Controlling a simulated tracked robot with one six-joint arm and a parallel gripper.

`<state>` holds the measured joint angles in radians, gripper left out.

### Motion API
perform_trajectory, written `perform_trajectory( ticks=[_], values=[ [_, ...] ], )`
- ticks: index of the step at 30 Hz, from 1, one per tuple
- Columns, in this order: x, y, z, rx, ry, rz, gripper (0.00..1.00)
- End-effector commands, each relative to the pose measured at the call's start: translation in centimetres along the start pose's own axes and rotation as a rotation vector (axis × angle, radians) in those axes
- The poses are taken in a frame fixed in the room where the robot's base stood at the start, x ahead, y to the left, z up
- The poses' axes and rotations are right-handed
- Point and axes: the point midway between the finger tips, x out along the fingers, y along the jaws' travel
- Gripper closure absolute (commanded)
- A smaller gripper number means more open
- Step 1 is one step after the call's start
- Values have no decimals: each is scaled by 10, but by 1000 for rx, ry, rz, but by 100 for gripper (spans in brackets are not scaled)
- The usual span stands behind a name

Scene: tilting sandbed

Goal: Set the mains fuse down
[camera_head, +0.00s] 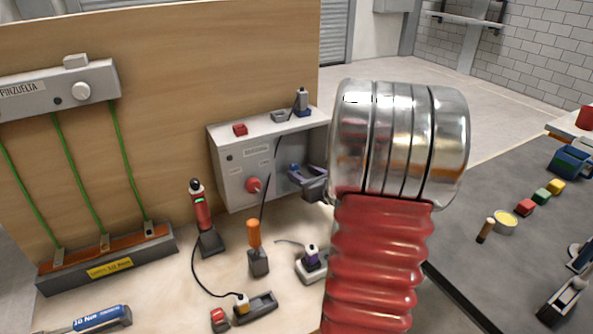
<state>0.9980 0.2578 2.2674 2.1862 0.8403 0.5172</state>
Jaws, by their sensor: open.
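My gripper (297,176) is open, with grey-violet fingers pointing left at the front of a light grey control box (232,190). My arm's silver and red ribbed section hides what lies behind it. A small blue piece (294,168) shows at the fingers, by the box face. I cannot tell whether it is the mains fuse, or whether it touches the fingers or the box. A red knob (253,185) sits on the box front, left of my gripper. No other thing can be surely named as the fuse.
On the box top are a red block (240,129), a grey piece and a dark upright device (302,102). On the bench stand a red tester (202,210), an orange-handled tool (254,238) and a purple-banded piece (312,254). A black cable runs to a yellow-white plug (242,303).

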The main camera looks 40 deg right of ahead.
Motion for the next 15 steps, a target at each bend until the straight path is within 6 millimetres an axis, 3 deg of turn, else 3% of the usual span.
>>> perform_trajectory(
  ticks=[7,15],
  values=[
    [32,3,0,-1,1,2,57],
    [38,2,1,0,0,0,57]
  ],
)
